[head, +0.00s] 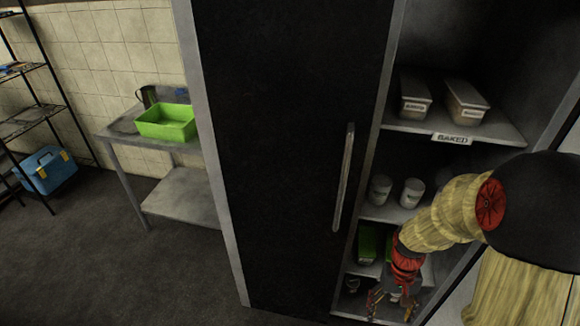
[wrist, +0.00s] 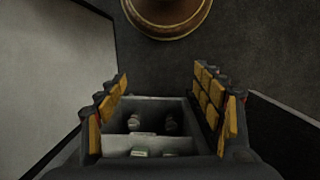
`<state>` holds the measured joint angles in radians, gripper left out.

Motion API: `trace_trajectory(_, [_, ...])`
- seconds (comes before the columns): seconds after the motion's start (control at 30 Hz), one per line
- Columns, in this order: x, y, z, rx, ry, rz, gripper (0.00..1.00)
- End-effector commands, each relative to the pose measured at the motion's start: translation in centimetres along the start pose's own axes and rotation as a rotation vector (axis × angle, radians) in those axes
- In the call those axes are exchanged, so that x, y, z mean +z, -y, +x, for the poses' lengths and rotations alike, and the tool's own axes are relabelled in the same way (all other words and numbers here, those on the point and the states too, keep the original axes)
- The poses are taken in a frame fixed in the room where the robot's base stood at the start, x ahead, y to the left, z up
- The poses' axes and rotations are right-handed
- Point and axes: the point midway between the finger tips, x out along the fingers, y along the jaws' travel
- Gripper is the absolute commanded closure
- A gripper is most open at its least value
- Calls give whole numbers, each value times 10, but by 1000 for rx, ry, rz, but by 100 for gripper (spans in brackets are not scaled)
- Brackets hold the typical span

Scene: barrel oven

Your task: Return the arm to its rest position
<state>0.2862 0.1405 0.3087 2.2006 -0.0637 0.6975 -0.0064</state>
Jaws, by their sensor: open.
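My arm reaches down along the right side of the head view, in front of the open part of a tall dark cabinet (head: 285,130). My gripper (head: 392,304) hangs low, near the cabinet's bottom shelf. Its two fingers are spread, and I see nothing held. In the wrist view my gripper (wrist: 163,100) shows yellow-padded fingers set wide apart at left and right, with dark floor beyond them. From the head view I cannot tell whether the fingertips are inside the cabinet or just in front of it.
The cabinet's shelves hold two labelled bins (head: 466,103), white cups (head: 412,192) and a green container (head: 368,243). A long handle (head: 343,178) stands out from the dark front. A green tray (head: 166,122) sits on a metal table (head: 125,131) at left. The floor (head: 110,270) at lower left is clear.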

Motion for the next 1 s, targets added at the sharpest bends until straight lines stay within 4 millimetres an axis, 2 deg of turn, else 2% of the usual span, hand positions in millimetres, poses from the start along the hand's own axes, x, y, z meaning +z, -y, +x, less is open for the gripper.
trace_trajectory(0.03, [8, 6, -19, 1, -23, -6, 32])
trace_trajectory(0.1, [22, 13, -42, 0, -45, -12, 32])
trace_trajectory(0.4, [77, 42, -120, -13, -207, -64, 32])
trace_trajectory(0.83, [123, 73, -214, -47, -619, -176, 32])
trace_trajectory(1.0, [132, 80, -230, -59, -695, -208, 32])
